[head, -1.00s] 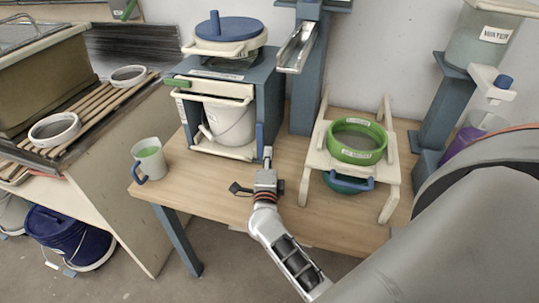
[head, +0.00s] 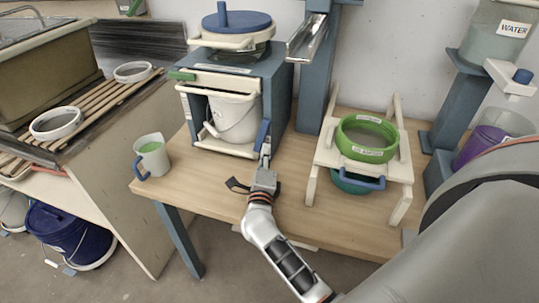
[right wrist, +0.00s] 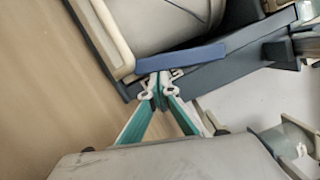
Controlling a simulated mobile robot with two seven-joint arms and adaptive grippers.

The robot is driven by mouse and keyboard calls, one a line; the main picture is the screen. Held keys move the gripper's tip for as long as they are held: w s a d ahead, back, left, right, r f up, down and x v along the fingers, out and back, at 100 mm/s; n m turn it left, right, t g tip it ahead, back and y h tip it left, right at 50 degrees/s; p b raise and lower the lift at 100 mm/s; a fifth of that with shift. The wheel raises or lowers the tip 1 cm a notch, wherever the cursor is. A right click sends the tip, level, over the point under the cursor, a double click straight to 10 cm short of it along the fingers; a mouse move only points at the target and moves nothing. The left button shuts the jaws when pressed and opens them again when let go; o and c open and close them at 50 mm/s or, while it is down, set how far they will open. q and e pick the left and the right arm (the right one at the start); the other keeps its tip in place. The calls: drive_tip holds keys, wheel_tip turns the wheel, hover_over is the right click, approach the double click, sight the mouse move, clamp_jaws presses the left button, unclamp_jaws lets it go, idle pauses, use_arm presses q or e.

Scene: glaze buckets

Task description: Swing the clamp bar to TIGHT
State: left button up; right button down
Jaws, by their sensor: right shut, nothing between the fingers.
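The clamp bar seems to be the blue bar (head: 262,135) at the right front edge of the blue stand (head: 276,100). It leans slightly, top to the right. No TIGHT marking is readable. In the right wrist view the bar (right wrist: 182,58) lies across the middle, in front of the stand's post. My right gripper (head: 265,154) is shut and empty at the bar's lower end. In the right wrist view its fingertips (right wrist: 160,82) are against or very close to the bar's lower edge; contact is unclear. My left gripper is not in view.
A white bucket (head: 233,115) stands inside the stand, under a blue lid (head: 238,23). A green-filled mug (head: 151,156) is at the table's left. A cream rack with a green sieve (head: 366,138) stands to the right. Bare tabletop (head: 213,180) lies in front.

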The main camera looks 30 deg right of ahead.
drive_tip(key=shift+w+a+r, duration=0.15)
drive_tip(key=shift+w+a, duration=0.2)
drive_tip(key=shift+w, duration=0.05)
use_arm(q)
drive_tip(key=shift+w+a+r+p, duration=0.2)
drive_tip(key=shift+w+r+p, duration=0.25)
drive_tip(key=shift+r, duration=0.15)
use_arm(e)
drive_tip(key=shift+w+a, duration=0.3)
drive_tip(key=shift+w, duration=0.05)
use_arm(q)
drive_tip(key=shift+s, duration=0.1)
use_arm(e)
drive_tip(key=v, duration=0.7)
drive_tip(key=shift+s+a, duration=0.15)
drive_tip(key=shift+s, duration=0.05)
